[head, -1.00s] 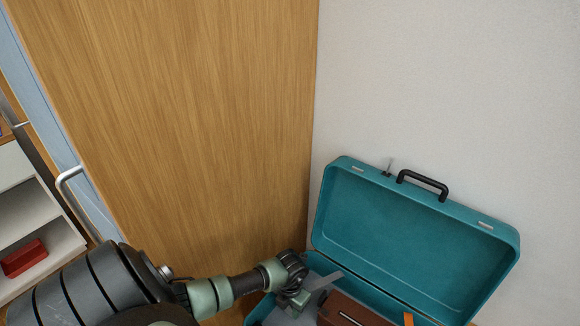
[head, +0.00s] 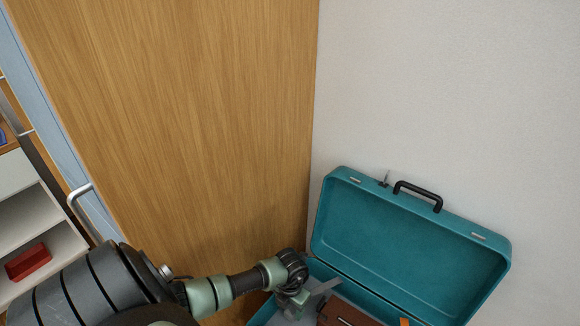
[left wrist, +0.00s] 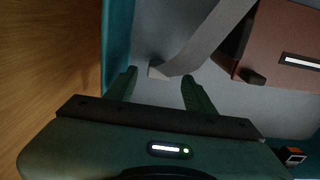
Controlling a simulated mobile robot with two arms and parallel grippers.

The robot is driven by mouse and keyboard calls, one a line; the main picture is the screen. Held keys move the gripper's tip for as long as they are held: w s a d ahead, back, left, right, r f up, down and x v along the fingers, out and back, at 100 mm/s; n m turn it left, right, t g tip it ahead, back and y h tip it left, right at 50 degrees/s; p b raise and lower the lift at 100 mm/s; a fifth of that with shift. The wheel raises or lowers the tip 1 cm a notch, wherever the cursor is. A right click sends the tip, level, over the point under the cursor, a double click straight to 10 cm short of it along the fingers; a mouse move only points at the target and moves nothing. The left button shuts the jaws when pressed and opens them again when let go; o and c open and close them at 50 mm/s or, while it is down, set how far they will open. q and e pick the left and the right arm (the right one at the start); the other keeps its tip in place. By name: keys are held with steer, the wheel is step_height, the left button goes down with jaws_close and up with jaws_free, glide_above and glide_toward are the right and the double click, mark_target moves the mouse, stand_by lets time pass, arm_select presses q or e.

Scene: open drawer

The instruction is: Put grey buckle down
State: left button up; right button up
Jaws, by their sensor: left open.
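The teal suitcase (head: 400,235) stands open against the white wall, its lid tilted back. My left gripper (left wrist: 158,84) is open, low over the left part of the suitcase, with a finger on either side of that end. I cannot tell whether they touch. My right gripper is out of view.
A brown box (left wrist: 285,45) with a light slot sits in the suitcase beside the strap. A wooden panel (head: 200,130) rises close on the left. Farther left are a white shelf (head: 25,220) with a red box (head: 29,262) and a door handle (head: 80,193).

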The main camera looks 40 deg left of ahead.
mark_target(290, 313)
arm_select(q)
step_height(290, 313, up, 9)
steer(key=p, duration=0.6)
steer(key=shift+p, duration=0.3)
steer(key=shift+f, duration=0.15)
